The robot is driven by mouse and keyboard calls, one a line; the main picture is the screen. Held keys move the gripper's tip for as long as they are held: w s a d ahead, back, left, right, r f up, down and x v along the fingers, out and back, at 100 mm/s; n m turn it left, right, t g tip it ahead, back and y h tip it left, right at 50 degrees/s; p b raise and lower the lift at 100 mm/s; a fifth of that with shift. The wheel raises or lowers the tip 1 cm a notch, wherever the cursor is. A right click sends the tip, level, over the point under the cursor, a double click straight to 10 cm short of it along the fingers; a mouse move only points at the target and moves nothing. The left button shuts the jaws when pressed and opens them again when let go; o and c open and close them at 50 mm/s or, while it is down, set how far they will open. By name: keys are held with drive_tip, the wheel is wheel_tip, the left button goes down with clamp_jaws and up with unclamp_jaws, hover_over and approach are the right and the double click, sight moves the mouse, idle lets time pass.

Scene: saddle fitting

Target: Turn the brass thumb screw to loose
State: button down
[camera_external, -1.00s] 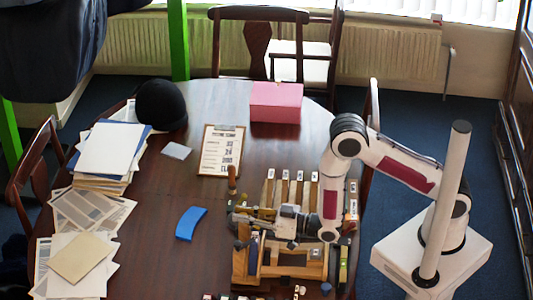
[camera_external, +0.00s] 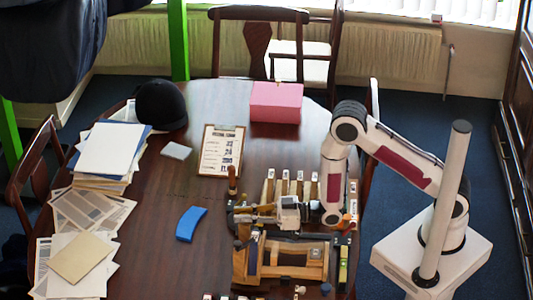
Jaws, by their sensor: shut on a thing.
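My gripper (camera_external: 246,212) lies level, pointing left from my wrist, at the back left of the wooden saddle fixture (camera_external: 300,272). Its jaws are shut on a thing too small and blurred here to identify. A brown upright handle (camera_external: 232,181) stands just behind the fingertips; whether it touches them I cannot tell. I cannot make out the brass thumb screw among the small parts of the fixture.
Pale-ended wooden strips (camera_external: 284,188) stand in a row behind my gripper. An orange piece (camera_external: 346,218) is right of my wrist. A blue curved block (camera_external: 191,223), clipboard (camera_external: 221,150) and pink box (camera_external: 276,102) lie around.

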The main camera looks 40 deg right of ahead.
drive_tip(key=shift+n+g+y, duration=0.8)
drive_tip(key=shift+n+g, duration=0.6)
drive_tip(key=shift+g, duration=0.6)
drive_tip(key=shift+n+g+y, duration=0.8)
drive_tip(key=shift+n+g, duration=0.6)
drive_tip(key=shift+g, duration=0.6)
drive_tip(key=shift+n+g, duration=0.3)
drive_tip(key=shift+g, duration=0.2)
drive_tip(key=c, duration=2)
unclamp_jaws()
drive_tip(key=shift+o, duration=0.2)
drive_tip(key=shift+d, duration=0.1)
drive_tip(key=s+d, duration=0.1)
drive_tip(key=d, duration=1)
drive_tip(key=shift+d, duration=0.35)
drive_tip(key=shift+o, duration=0.3)
